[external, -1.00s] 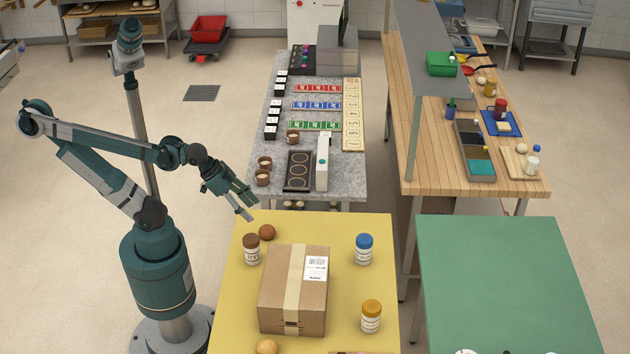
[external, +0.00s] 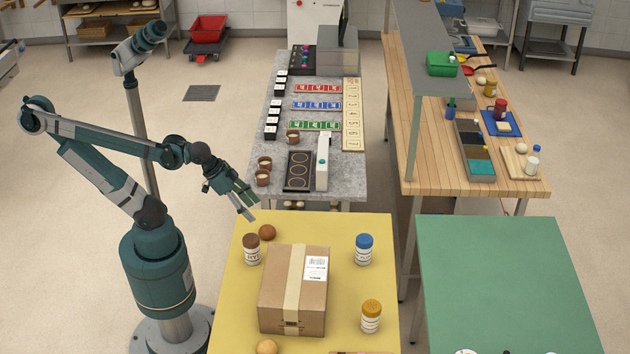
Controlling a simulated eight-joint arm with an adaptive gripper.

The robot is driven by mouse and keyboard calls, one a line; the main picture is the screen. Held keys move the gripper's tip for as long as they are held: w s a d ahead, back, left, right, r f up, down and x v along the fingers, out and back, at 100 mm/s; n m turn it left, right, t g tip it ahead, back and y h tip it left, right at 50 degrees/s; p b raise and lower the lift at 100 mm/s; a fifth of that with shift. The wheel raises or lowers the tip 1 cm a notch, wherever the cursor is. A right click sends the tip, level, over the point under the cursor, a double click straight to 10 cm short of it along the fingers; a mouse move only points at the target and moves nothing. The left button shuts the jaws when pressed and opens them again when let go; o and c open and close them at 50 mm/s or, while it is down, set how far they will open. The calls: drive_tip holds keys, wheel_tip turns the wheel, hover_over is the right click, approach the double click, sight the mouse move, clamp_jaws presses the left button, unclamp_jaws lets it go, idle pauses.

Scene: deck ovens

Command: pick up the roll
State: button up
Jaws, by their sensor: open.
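Two round, roll-like things are on the yellow table (external: 345,228) in the external view. A darker brown roll (external: 267,232) lies near the far left corner, beside a brown-lidded jar (external: 251,249). A paler tan roll (external: 267,347) lies at the near edge, partly cut off by the picture's bottom. The frames do not tell which one the task means. My gripper (external: 249,205) is open and empty, pointing down and right. It is in the air by the table's far left corner, up and left of the darker roll and apart from it.
A taped cardboard box (external: 279,291) fills the middle of the yellow table. A blue-lidded jar (external: 363,250) and a yellow-lidded jar (external: 371,317) stand right of it. A grey counter (external: 346,177) with cups and cards lies behind. The green table (external: 500,270) is mostly clear.

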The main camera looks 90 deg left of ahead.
drive_tip(key=w+a+n+g+p, duration=0.2)
drive_tip(key=n, duration=0.2)
drive_tip(key=n+g+h+p, duration=0.3)
drive_tip(key=n+p, duration=0.4)
drive_tip(key=n, duration=0.5)
hover_over(267, 226)
drive_tip(key=a, duration=0.1)
drive_tip(key=f, duration=0.4)
drive_tip(key=shift+s+a+f, duration=0.15)
drive_tip(key=shift+s+f, duration=0.1)
drive_tip(key=shift+f, duration=0.15)
drive_tip(key=f+n+p, duration=0.1)
drive_tip(key=a+n+h+p, duration=0.1)
drive_tip(key=n, duration=0.1)
drive_tip(key=shift+s+a+f+g, duration=0.1)
drive_tip(key=shift+a+f+g, duration=0.1)
drive_tip(key=shift+f+g, duration=0.2)
drive_tip(key=shift+f, duration=0.1)
drive_tip(key=shift+b+x, duration=0.3)
drive_tip(key=shift+x, duration=0.9)
drive_tip(key=shift+d, duration=0.1)
drive_tip(key=shift+b+x, duration=0.8)
drive_tip(key=shift+x, duration=1.75)
